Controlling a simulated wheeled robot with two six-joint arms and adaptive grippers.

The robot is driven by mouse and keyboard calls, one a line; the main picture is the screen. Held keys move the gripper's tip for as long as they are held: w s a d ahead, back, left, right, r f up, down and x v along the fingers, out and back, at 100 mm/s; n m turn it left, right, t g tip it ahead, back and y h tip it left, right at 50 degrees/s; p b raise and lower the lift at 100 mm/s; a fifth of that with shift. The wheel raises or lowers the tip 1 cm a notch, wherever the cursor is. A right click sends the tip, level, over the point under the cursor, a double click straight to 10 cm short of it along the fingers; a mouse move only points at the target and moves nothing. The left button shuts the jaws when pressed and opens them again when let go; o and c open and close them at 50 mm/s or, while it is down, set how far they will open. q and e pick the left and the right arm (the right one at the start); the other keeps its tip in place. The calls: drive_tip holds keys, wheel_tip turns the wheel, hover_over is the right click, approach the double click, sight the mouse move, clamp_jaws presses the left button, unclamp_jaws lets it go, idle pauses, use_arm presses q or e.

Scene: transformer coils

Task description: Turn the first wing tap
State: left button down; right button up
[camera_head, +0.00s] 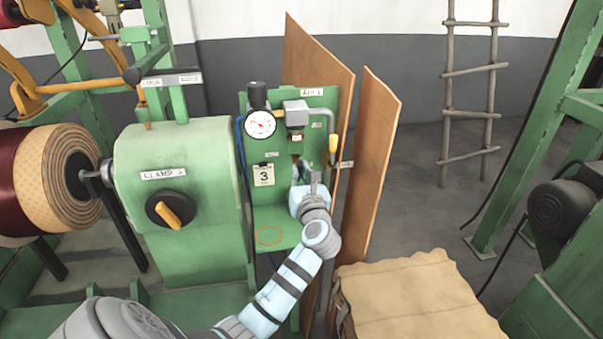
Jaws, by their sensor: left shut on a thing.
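A green panel (258,205) with a small label at its top stands in the middle. It carries a round dial gauge (261,124), a grey block with a pipe (297,115), and a yellow-ended part (333,143) at its right edge. My left gripper (301,172) is up against the panel below the grey block, shut on a small part there. That part is mostly hidden by the gripper; it appears to be the wing tap, but its wings and angle cannot be made out. My right gripper is not in view.
A green machine housing (205,225) with a yellow clamp knob (167,215) and a wound coil (50,180) stands left. Wooden boards (372,150) lean close behind the panel's right side. A covered crate (410,295) is at the lower right. Floor beyond it is clear toward a ladder (470,70).

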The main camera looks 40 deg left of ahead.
use_arm(q)
drive_tip(key=shift+r+m+p, duration=0.2)
drive_tip(key=shift+m+p, duration=0.6)
drive_tip(key=shift+p, duration=0.25)
drive_tip(key=m+p, duration=0.3)
drive_tip(key=shift+w+d+p, duration=0.1)
drive_tip(key=shift+p, duration=0.2)
drive_tip(key=shift+f+m+p, duration=0.1)
drive_tip(key=shift+m+p, duration=0.6)
drive_tip(key=shift+m, duration=0.4)
drive_tip(key=shift+w+d+f+m+p, duration=0.1)
drive_tip(key=shift+f+m+p, duration=0.1)
drive_tip(key=shift+m, duration=2.25)
drive_tip(key=shift+f+m+p, duration=0.15)
drive_tip(key=shift+f+m, duration=0.05)
drive_tip(key=shift+m, duration=2.25)
